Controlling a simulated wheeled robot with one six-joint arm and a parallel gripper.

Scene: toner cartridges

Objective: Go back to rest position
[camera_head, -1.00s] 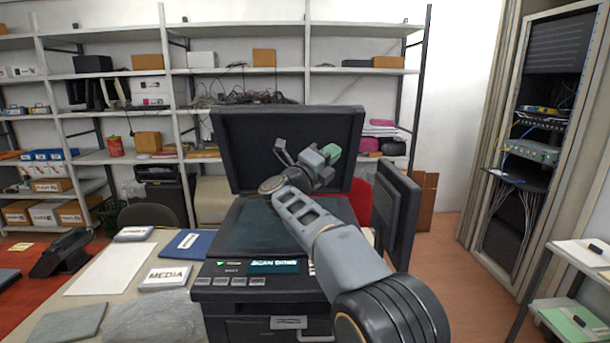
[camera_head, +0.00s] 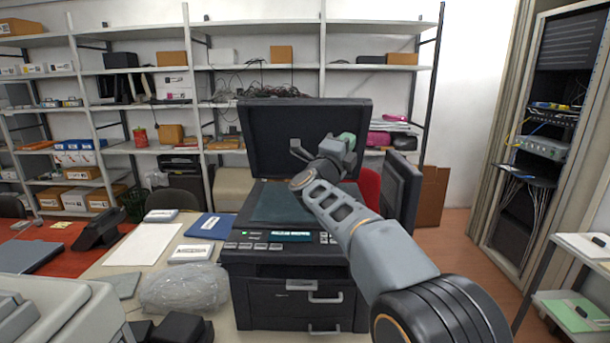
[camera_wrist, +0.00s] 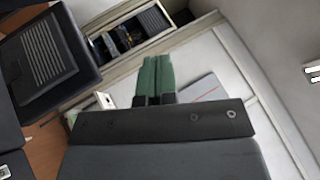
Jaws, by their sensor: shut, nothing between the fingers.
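My gripper (camera_head: 348,139) is raised in front of the open lid (camera_head: 262,140) of a black printer-scanner (camera_head: 290,278) in the head view. My arm reaches forward over the right side of this machine. The green fingers (camera_wrist: 157,78) of my gripper are together in the wrist view, with nothing seen between them. The printer's small screen (camera_head: 290,236) is lit, but I cannot read its text surely.
A dark monitor (camera_head: 402,195) stands just right of the printer. A plastic-wrapped bundle (camera_head: 185,288), white sheet (camera_head: 142,244) and blue folder (camera_head: 210,226) lie on the left table. A rack (camera_head: 548,130) stands at the right. Open floor (camera_head: 452,245) shows between.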

